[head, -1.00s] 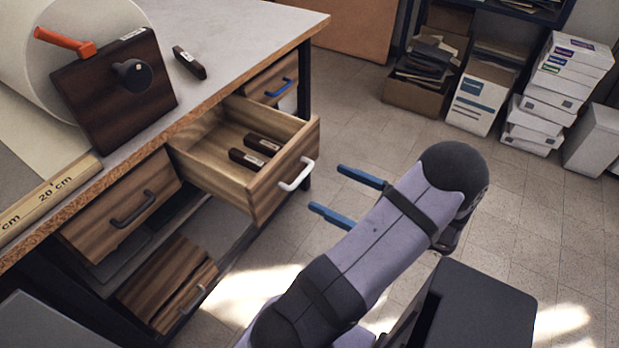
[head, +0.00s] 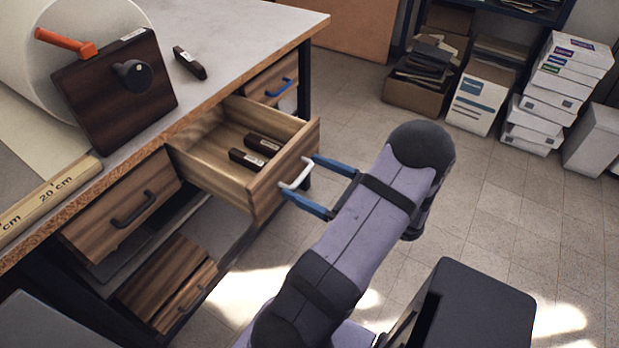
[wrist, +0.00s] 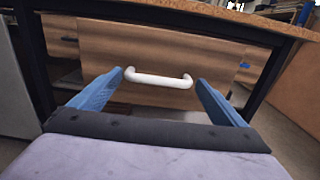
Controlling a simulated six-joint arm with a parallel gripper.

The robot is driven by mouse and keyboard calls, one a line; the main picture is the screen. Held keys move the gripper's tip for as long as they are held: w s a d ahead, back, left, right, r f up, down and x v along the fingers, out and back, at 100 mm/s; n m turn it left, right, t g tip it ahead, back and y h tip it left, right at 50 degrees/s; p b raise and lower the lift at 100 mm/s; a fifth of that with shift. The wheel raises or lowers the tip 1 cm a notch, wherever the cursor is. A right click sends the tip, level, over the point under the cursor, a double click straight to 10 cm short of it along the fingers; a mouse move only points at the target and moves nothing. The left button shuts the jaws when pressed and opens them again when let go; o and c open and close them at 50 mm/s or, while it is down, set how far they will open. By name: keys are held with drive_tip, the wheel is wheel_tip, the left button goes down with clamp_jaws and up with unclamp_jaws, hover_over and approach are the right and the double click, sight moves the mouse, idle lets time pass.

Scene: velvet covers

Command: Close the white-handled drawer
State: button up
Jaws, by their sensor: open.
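The white-handled drawer (head: 262,196) is pulled far out of the wooden desk, with two dark labelled blocks (head: 248,158) lying inside. Its white handle (head: 297,174) is on the front panel; it also shows in the wrist view (wrist: 158,79), across the middle. My gripper (head: 298,176) is open, its two blue fingers on either side of the handle with their tips at or near the drawer front. In the wrist view my gripper (wrist: 158,80) has one finger by each end of the handle. I cannot tell whether the fingers touch it.
A black-handled drawer (head: 125,210) is at left and a blue-handled drawer (head: 272,80) at right, both seemingly shut. A lower drawer (head: 180,285) is below. The desktop (head: 235,35) holds a dark block and a paper roll. Floor (head: 480,220) right of my arm is clear.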

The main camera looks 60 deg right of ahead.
sight(232, 149)
drive_tip(key=c, duration=1.2)
drive_tip(key=w, duration=2.5)
drive_tip(key=shift+w, duration=0.15)
drive_tip(key=shift+c, duration=0.2)
drive_tip(key=shift+w+r, duration=0.1)
drive_tip(key=shift+w, duration=0.25)
drive_tip(key=shift+r, duration=0.1)
drive_tip(key=shift+w, duration=0.1)
drive_tip(key=o, duration=1.2)
drive_tip(key=shift+o, duration=0.2)
drive_tip(key=shift+w, duration=0.15)
